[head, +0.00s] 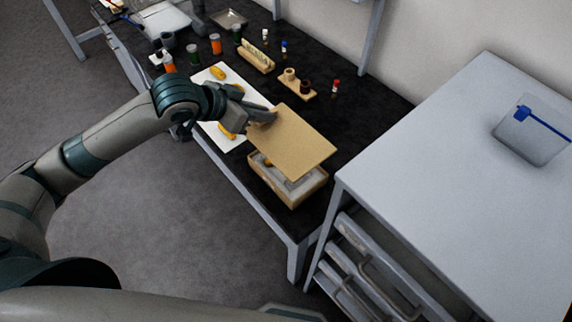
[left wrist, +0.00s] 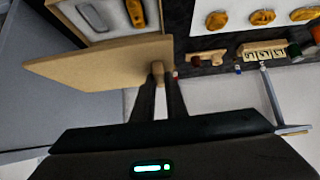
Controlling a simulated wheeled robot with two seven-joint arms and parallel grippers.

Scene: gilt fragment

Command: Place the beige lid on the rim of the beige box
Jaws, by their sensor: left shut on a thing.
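The beige lid (head: 297,143) is a flat tan panel, held above the beige box (head: 296,199) in the head view. My left gripper (head: 267,117) is shut on the lid's edge at its upper left. The lid covers part of the box opening from this angle, and a pale lining shows below it. The lid looks apart from the rim. My right gripper is not in view.
A white sheet (head: 207,78) with yellow-orange pieces lies left of the box on the black table (head: 370,113). Jars, a wooden rack (head: 257,60) and a small vial holder (head: 290,87) stand behind. A grey drawer cabinet (head: 430,160) bearing a clear bin (head: 528,137) borders the right.

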